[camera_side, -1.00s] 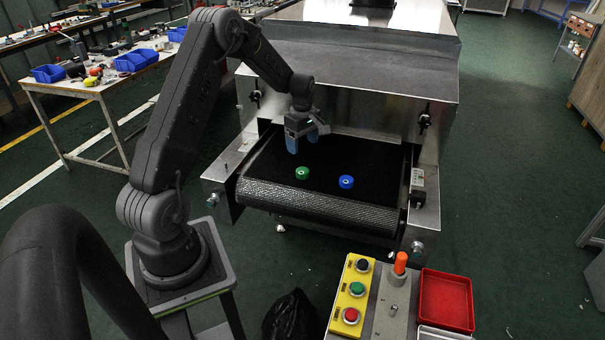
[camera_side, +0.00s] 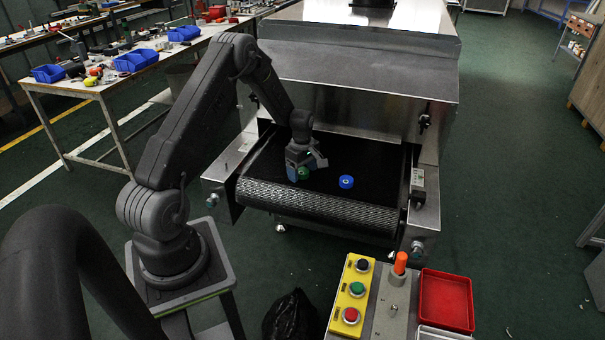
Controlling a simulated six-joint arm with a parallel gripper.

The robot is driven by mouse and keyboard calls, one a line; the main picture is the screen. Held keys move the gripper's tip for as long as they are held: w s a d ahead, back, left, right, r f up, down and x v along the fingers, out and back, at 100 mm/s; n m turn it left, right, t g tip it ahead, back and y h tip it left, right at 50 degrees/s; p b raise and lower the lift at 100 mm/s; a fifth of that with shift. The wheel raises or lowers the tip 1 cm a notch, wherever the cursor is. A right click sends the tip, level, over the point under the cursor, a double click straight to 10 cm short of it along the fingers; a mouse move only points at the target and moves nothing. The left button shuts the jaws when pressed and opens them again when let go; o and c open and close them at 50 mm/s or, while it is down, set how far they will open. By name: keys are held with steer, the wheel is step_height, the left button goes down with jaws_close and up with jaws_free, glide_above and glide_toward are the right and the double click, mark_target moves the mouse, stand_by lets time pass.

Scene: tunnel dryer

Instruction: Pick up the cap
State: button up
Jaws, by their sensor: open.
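Two caps lie on the black conveyor belt (camera_side: 372,160) of the dryer. The green cap (camera_side: 304,173) is at my gripper (camera_side: 301,178), which is down at the belt with its fingers around or right beside it. The fingers partly hide the green cap, and I cannot tell whether they touch it. The gripper is open. The blue cap (camera_side: 346,182) lies to the right, apart from the gripper and fully visible.
The metal dryer housing (camera_side: 350,75) rises behind the belt. A control box with a yellow button panel (camera_side: 352,290), an orange knob (camera_side: 400,262) and a red tray (camera_side: 446,300) stand in front. A cluttered workbench (camera_side: 110,85) is at the left.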

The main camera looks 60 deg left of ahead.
mark_target(303, 170)
steer(key=c, duration=1)
steer(key=shift+r, duration=0.1)
steer(key=shift+r, duration=0.6)
step_height(303, 170, up, 3)
steer(key=shift+f, duration=0.1)
steer(key=s+a+r, duration=0.1)
steer(key=s+r, duration=0.1)
steer(key=s, duration=0.1)
steer(key=s+a+r, duration=0.2)
steer(key=s, duration=0.2)
steer(key=s+a+r, duration=0.2)
steer(key=s+r, duration=0.1)
steer(key=shift+s+a, duration=0.1)
steer(key=shift+s, duration=0.15)
